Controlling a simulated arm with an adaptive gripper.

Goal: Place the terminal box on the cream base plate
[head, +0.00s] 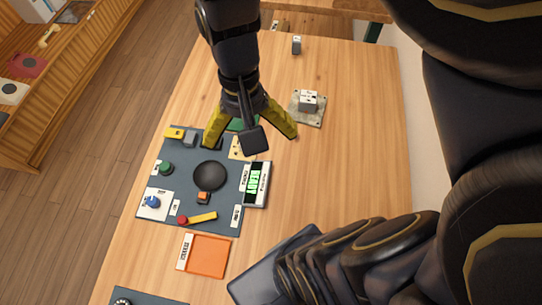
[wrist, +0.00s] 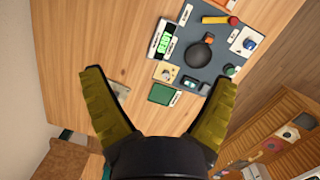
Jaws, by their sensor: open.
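A small light-grey box with dark markings, which looks like the terminal box (head: 308,99), sits on a pale grey-beige plate with corner holes (head: 299,115). This plate looks like the base plate. In the wrist view, a bit of what may be this plate (wrist: 122,89) shows beside the left finger, mostly hidden. My gripper (head: 252,133) has its yellow fingers spread wide with nothing between them. It is above the table, left of the box in the head view. Both fingers also show apart in the wrist view (wrist: 160,78).
A dark panel (head: 185,178) with a black dome, knobs, a lever and a lit green display (head: 257,183) lies left of the plate. An orange tray (head: 208,257) is in front. A small grey block (head: 296,45) stands at the back. The table's right side is clear.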

